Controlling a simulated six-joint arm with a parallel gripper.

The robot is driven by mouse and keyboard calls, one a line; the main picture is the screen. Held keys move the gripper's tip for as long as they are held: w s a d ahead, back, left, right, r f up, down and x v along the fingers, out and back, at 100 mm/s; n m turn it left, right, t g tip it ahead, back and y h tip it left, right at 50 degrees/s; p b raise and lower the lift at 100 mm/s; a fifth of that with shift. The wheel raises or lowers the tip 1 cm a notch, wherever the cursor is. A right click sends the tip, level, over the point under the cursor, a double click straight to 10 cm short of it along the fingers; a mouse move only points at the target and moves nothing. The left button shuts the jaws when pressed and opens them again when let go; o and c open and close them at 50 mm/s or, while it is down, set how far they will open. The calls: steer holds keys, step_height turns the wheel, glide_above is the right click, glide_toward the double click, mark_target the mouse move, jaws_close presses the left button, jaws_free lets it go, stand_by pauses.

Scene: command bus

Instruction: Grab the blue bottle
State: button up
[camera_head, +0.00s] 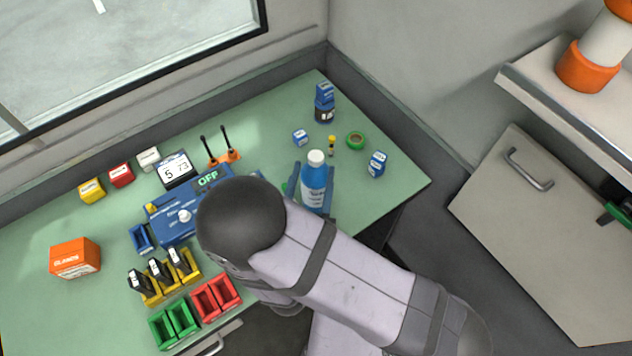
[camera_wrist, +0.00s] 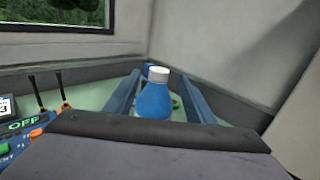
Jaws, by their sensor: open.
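The blue bottle (camera_head: 314,180) with a white cap and a pale label stands upright on the green table (camera_head: 376,209), near its right front part. My gripper (camera_head: 313,188) is open, with one blue finger on each side of the bottle. In the wrist view the bottle (camera_wrist: 154,98) stands between the two fingers (camera_wrist: 156,95), and its lower part is hidden by my gripper's body. I cannot tell whether either finger touches it.
To the left stands a blue device (camera_head: 165,222) showing OFF. Coloured bins (camera_head: 215,297) lie at the front left.

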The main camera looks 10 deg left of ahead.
mark_target(315, 164)
steer(key=shift+w+r+p, duration=0.1)
steer(key=shift+w+p, duration=0.15)
steer(key=shift+p, duration=0.05)
steer(key=w+p, duration=0.2)
steer(key=w, duration=0.1)
steer(key=shift+w, duration=0.4)
steer(key=shift+w+a, duration=0.1)
steer(key=shift+w, duration=0.35)
jaws_close()
stand_by(0.7)
